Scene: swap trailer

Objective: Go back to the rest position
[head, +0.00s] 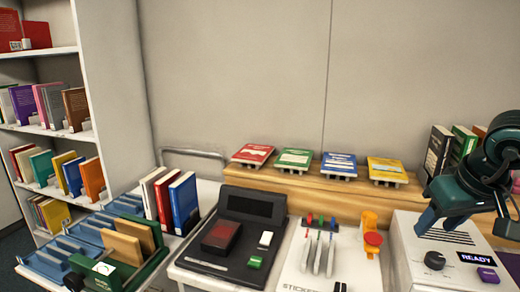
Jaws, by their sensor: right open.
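My right gripper (464,222) reaches in from the right edge, over the white machine (412,258) with the READY display. Its dark teal fingers are spread apart and nothing shows between them. One finger hangs over the machine's top left part, the other near its right side. Whether they touch the machine is not clear. My left gripper is not in view.
A black device (230,232) and a white sticker stand (300,275) fill the counter's middle. A wooden ledge (320,184) carries several coloured books. A blue rack (60,262), a green book holder (150,272) and a bookshelf (98,60) stand left. Books stand behind my right gripper.

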